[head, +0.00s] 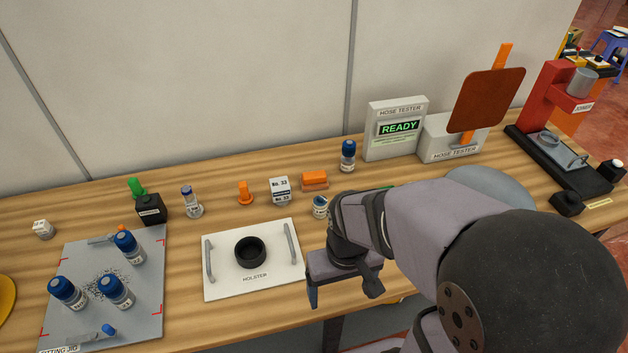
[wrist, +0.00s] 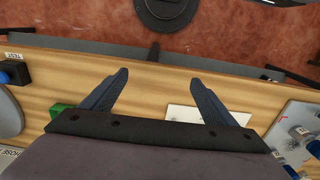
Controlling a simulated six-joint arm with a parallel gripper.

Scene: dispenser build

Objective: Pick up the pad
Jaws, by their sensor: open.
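Nothing in view is labelled as a pad, and I cannot tell for certain which thing it is. A green block, mostly hidden behind my arm in the head view (head: 387,187), shows at the lower left in the wrist view (wrist: 60,109). An orange block (head: 314,178) sits at the back of the table. My gripper (head: 342,287) is over the front part of the table, right of the white holster plate (head: 222,284). In the wrist view my gripper (wrist: 159,76) has its fingers spread, with only bare wood and the table edge between them.
A fitting jig (head: 71,262) with several blue-capped bottles lies at left. Small bottles, a box (head: 280,190) and an orange fitting (head: 245,193) stand behind the holster plate. Hose testers (head: 397,128) and a red press (head: 560,100) stand at back right. My arm hides the table's right front.

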